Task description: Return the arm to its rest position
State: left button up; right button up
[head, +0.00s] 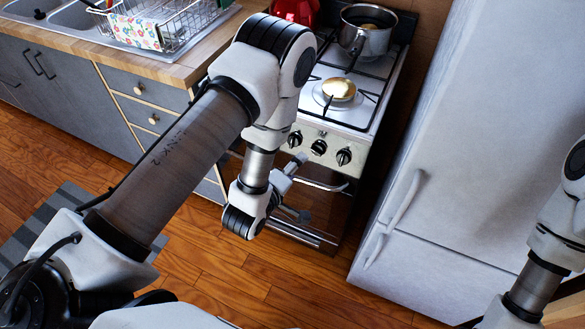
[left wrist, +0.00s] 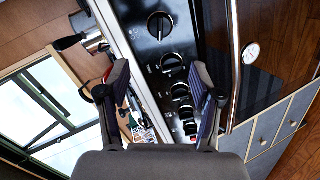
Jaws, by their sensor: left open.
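My left arm (head: 180,150) reaches in from the left, bent at the elbow, over the floor in front of the stove. My left gripper (head: 299,188) is partly hidden by its wrist and stands in front of the oven door. In the left wrist view its two fingers (left wrist: 160,75) are spread apart with nothing between them. The stove's dark control panel with knobs (left wrist: 172,65) shows behind the fingers there. Part of my right arm (head: 540,270) shows at the right edge; its gripper is out of view.
The stove (head: 319,147) carries a pot (head: 367,38) and a gold-coloured round item (head: 339,89) on its burners. A white fridge (head: 450,150) stands right of it. A counter with a dish rack (head: 185,30) and sink is at left. Wooden floor (head: 240,275) lies open in front.

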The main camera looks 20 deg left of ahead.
pick_arm(q)
jog(key=shift+s+r, duration=0.15)
jog(key=shift+s, duration=0.3)
